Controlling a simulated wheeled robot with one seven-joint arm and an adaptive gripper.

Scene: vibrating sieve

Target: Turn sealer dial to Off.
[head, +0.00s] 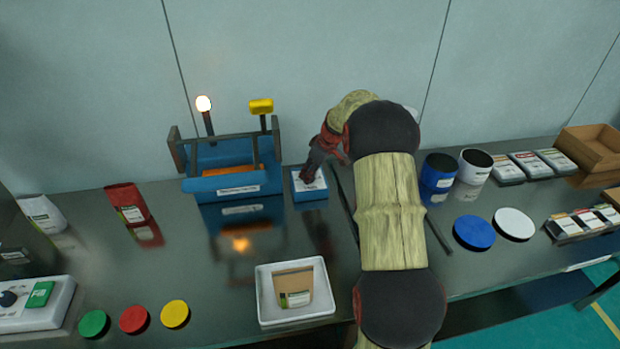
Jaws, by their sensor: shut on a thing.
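The sealer (222,186) is a blue machine with dark side plates and an orange bar, standing towards the back left of centre. Beside it on the right is a small blue box (309,194) with a pale labelled top. My gripper (307,177) points down onto this top and is shut on the dial there. The fingers hide the dial, so its setting cannot be read. A lamp (204,104) on a post behind the sealer is lit, and a yellow-headed post (261,106) stands behind its right side.
A white tray (262,313) with a brown pouch (293,285) lies in front. A red pouch (128,203), coloured discs (134,319) and a white unit with a dark knob (9,299) are at left.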

